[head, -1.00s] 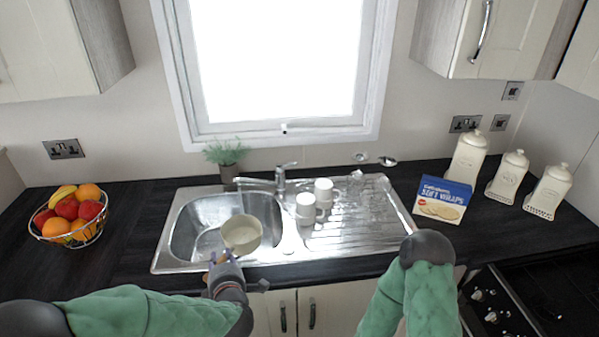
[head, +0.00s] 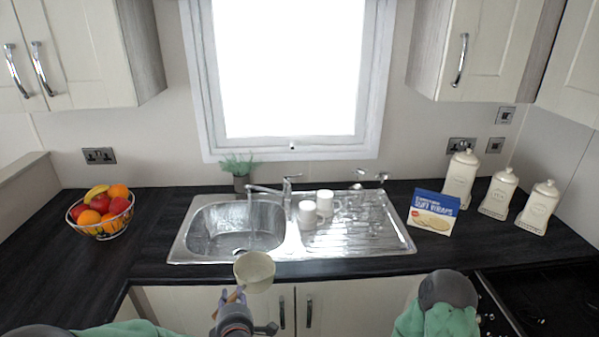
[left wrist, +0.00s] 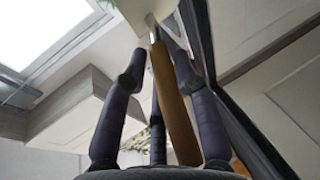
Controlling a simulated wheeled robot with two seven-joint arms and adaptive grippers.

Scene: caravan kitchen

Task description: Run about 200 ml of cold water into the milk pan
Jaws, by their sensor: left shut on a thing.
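The cream milk pan (head: 254,271) is held in front of the worktop's front edge, just short of the sink (head: 205,250). My left gripper (head: 237,297) is shut on its handle. The left wrist view shows the brown wooden handle (left wrist: 172,105) between the dark fingers, with the pale pan (left wrist: 145,10) beyond. I cannot tell whether any water is in the pan. The chrome tap (head: 287,188) has its spout over the sink bowl, and a thin, clear stream (head: 252,220) appears to fall from it. My right gripper is out of view.
White mugs (head: 307,213) stand on the drainer right of the bowl. A potted plant (head: 238,168) is behind the sink. A fruit basket (head: 100,212) is on the left; a wraps box (head: 433,212) and canisters (head: 498,194) are on the right. The worktop beside the basket is clear.

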